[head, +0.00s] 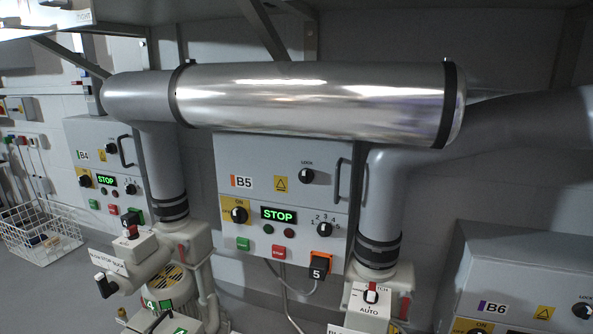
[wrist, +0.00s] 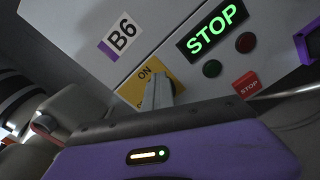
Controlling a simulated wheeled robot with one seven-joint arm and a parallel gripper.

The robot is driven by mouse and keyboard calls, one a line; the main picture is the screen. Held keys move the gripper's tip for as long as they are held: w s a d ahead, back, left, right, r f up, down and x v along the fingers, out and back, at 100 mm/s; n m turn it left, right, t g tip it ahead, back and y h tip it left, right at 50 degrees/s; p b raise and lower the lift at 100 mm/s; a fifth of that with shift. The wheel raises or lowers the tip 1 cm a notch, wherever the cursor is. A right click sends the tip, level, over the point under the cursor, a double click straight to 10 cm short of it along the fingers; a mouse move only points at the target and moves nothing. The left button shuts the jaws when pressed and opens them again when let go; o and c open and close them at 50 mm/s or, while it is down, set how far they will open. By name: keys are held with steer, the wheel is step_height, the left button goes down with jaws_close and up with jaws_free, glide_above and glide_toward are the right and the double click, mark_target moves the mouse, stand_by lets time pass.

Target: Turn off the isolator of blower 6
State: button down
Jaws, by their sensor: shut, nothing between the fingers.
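The B6 control box (head: 487,270) is at the lower right of the head view, cut off by the frame's bottom edge. Its yellow isolator plate (head: 470,326) shows only at its top there. In the wrist view, the B6 label (wrist: 121,38) is at upper left and the yellow isolator plate (wrist: 146,76), marked ON, is below it. My gripper (wrist: 162,80) is shut and empty, with its grey fingers in front of the plate. The isolator knob is hidden behind them, so I cannot tell its position or whether they touch. My gripper is outside the head view.
The B6 display (wrist: 211,31) reads STOP in green, with a dark green button (wrist: 212,68) and a red STOP button (wrist: 247,84) below. The B5 box (head: 281,195) and a large grey pipe (head: 388,190) stand to the left of B6 in the head view.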

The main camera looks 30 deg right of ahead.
steer(key=shift+w+a+r+b, duration=0.3)
steer(key=shift+w+a, duration=0.15)
steer(key=shift+w, duration=0.1)
steer(key=shift+w+a, duration=0.1)
steer(key=shift+w, duration=0.05)
stand_by(0.5)
steer(key=shift+r, duration=0.45)
steer(key=v, duration=0.6)
